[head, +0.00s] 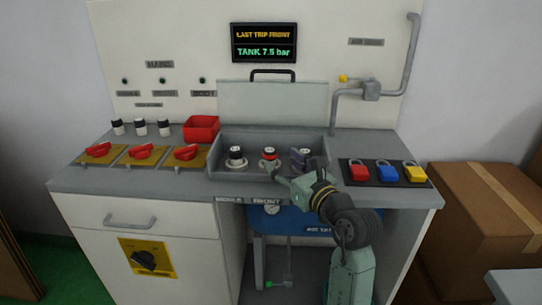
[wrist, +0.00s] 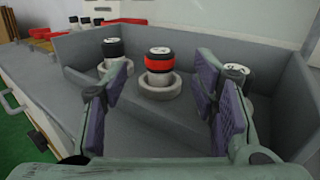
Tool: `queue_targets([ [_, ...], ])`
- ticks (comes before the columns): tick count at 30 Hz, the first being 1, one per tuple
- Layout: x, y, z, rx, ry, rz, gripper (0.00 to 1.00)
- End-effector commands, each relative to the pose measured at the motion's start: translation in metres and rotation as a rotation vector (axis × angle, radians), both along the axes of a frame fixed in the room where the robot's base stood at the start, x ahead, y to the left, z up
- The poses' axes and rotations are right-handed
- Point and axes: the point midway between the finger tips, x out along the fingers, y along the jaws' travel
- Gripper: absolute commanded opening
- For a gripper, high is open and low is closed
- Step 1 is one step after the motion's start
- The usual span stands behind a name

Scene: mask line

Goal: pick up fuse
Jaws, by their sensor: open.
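Three fuses stand upright in round sockets in a grey open bay (head: 250,174). The middle fuse (head: 269,154) has a red band and a black top; it also shows in the wrist view (wrist: 159,62). The left fuse (head: 236,153) and right fuse (wrist: 236,71) have black bodies and pale tops; the right one is partly hidden by a finger. My gripper (head: 292,170) is open and empty at the bay's front. In the wrist view, its purple-padded fingers (wrist: 160,103) frame the red-banded fuse, which appears just beyond them, untouched.
Three more black-and-white fuses (head: 141,128) stand at the counter's back left, beside a red bin (head: 201,129). Red rotary handles (head: 142,152) sit in front of them. Coloured padlocks (head: 387,173) lie right of my arm. A raised lid (head: 272,104) stands behind the bay.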

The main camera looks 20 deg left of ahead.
Motion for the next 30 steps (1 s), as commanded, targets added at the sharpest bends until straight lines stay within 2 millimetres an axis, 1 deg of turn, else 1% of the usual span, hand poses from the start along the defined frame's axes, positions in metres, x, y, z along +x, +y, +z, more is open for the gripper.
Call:
queue_targets([
  [5,0.009,0.013,0.001,0.001,0.001,0.003,0.54],
  [9,0.024,0.031,0.002,0.001,0.002,0.005,0.54],
  [13,0.034,0.042,0.001,0.001,0.000,0.003,0.54],
  [16,0.037,0.045,0.000,0.002,-0.001,0.002,0.54],
  [22,0.037,0.044,0.000,0.002,-0.001,0.001,0.54],
  [30,0.037,0.044,0.000,0.002,-0.001,0.001,0.35],
])
